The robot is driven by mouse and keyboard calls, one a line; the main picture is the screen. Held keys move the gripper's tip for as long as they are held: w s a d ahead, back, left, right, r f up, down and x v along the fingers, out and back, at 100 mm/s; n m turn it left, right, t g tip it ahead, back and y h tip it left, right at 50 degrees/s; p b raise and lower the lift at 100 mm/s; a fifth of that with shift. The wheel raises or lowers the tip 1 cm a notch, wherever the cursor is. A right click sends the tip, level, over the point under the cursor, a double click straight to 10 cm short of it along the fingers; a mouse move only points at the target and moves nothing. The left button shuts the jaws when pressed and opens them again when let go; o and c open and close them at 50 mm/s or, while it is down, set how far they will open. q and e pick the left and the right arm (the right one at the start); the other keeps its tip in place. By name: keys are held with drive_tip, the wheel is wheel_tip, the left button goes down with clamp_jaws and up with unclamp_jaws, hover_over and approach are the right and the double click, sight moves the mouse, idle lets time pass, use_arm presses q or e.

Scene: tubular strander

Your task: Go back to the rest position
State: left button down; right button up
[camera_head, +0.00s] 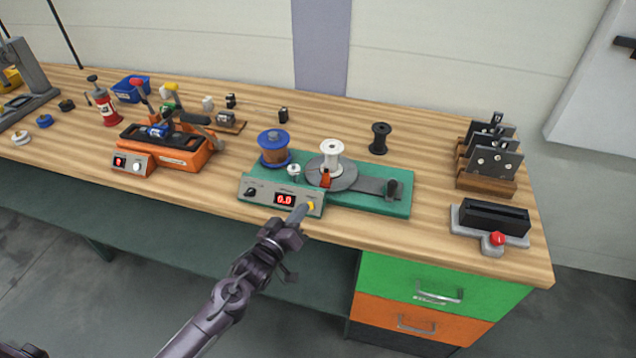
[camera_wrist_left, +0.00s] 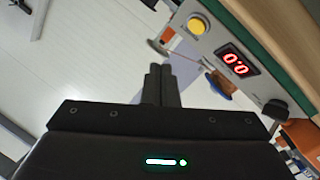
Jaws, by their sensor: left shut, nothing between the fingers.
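My left gripper (camera_head: 302,212) is shut and empty. Its fingertips are in front of the control panel of the green winding machine (camera_head: 397,206), close to the yellow button (camera_head: 311,206); I cannot tell from the head view whether they touch. In the left wrist view my left gripper (camera_wrist_left: 161,70) shows its two fingers together, apart from the yellow button (camera_wrist_left: 196,26). The red display (camera_head: 284,199) reads 0.0, as it does in the wrist view (camera_wrist_left: 236,65). The machine bears a copper-coloured spool (camera_head: 274,150) and a white spool (camera_head: 332,152). My right gripper is not in view.
An orange machine (camera_head: 185,157) stands to the left on the wooden bench. A black spool (camera_head: 380,138) stands behind the winder. A rack of dark plates (camera_head: 488,160) and a grey device with a red button (camera_head: 497,239) are at the right. Drawers (camera_head: 440,282) sit below the front edge.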

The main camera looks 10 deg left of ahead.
use_arm(q)
drive_tip(key=shift+f, duration=0.1)
drive_tip(key=s+a+f+m+g+y+b, duration=0.1)
drive_tip(key=s+a+f+g, duration=0.15)
drive_tip(key=s+f, duration=0.6)
drive_tip(key=s+a+f+m+g+y, duration=0.1)
drive_tip(key=s+f+g, duration=0.2)
drive_tip(key=f, duration=1)
drive_tip(key=s+a+f+g+y+b, duration=0.15)
drive_tip(key=s+f, duration=0.35)
drive_tip(key=f, duration=0.5)
drive_tip(key=s+f+m+g, duration=0.1)
drive_tip(key=s+f+g, duration=0.2)
drive_tip(key=s, duration=0.7)
drive_tip(key=s+f+m+g, duration=0.1)
drive_tip(key=s+f+g, duration=0.2)
drive_tip(key=s+f, duration=0.5)
drive_tip(key=s+f+m+g+y, duration=0.1)
drive_tip(key=s+f+g, duration=0.2)
drive_tip(key=s, duration=1)
wheel_tip(320, 180, down, 3)
drive_tip(key=shift+r+m+b, duration=0.2)
drive_tip(key=shift+m+b, duration=0.2)
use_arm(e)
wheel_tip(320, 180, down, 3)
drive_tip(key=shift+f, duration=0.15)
use_arm(q)
drive_tip(key=shift+a, duration=0.1)
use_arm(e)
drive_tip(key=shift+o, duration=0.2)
